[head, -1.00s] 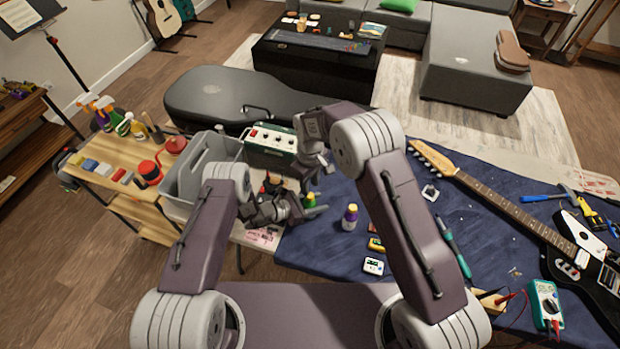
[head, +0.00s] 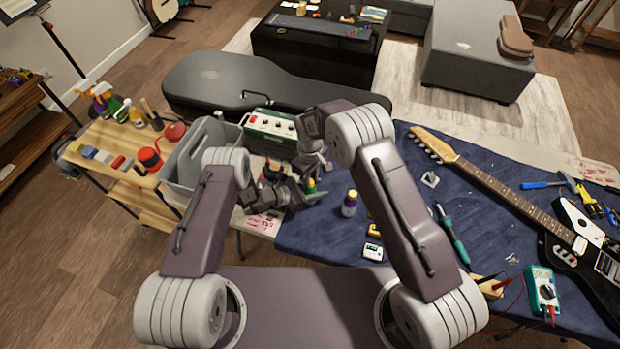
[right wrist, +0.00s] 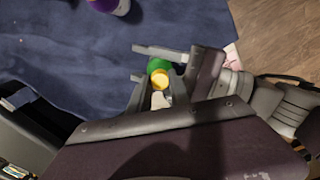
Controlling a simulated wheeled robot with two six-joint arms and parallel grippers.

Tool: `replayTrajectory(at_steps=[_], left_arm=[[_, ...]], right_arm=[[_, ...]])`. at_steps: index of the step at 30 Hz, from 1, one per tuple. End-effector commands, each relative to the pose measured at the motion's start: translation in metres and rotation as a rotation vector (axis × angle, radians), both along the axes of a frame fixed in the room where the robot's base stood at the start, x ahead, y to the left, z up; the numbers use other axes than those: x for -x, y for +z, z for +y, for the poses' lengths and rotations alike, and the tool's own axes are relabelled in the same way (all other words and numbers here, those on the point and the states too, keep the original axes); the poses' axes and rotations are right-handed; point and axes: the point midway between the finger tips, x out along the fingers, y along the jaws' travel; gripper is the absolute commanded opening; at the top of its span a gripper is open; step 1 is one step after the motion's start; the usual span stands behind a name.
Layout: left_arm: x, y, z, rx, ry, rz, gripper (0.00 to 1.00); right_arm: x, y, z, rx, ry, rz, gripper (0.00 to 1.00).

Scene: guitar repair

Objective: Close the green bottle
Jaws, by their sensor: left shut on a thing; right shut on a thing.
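The green bottle (head: 311,187) is upright in my left gripper (head: 308,196), at the left end of the blue mat. In the right wrist view the green bottle (right wrist: 157,65) sits between the left gripper's grey fingers (right wrist: 158,64). A round yellow cap (right wrist: 160,79) shows at the bottle's top. My right gripper (head: 323,166) is just above the bottle and shut; it appears to hold the cap, but its grip is partly hidden. I cannot tell whether the cap is seated on the neck.
A purple-and-white bottle (head: 350,203) stands on the blue mat (head: 330,235) to the right. A grey bin (head: 187,168) and a green amplifier box (head: 270,128) stand behind and left. An electric guitar (head: 510,190) lies at the right.

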Motion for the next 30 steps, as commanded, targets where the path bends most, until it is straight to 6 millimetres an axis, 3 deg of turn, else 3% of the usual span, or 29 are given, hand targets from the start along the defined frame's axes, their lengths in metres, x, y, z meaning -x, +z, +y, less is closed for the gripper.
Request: replayTrajectory(at_steps=[3,4,6,7,17,30], left_arm=[[0.0,0.0,0.0,0.0,0.0,0.0,0.0],[0.0,0.0,0.0,0.0,0.0,0.0,0.0],[0.0,0.0,0.0,0.0,0.0,0.0,0.0],[0.0,0.0,0.0,0.0,0.0,0.0,0.0],[0.0,0.0,0.0,0.0,0.0,0.0,0.0],[0.0,0.0,0.0,0.0,0.0,0.0,0.0]], right_arm=[[0.0,0.0,0.0,0.0,0.001,0.0,0.0],[0.0,0.0,0.0,0.0,0.001,0.0,0.26],[0.0,0.0,0.0,0.0,0.001,0.0,0.45],[0.0,0.0,0.0,0.0,0.001,0.0,0.49],[0.0,0.006,0.001,-0.002,0.001,-0.001,0.49],[-0.001,0.097,0.0,-0.001,0.001,-0.003,0.49]])
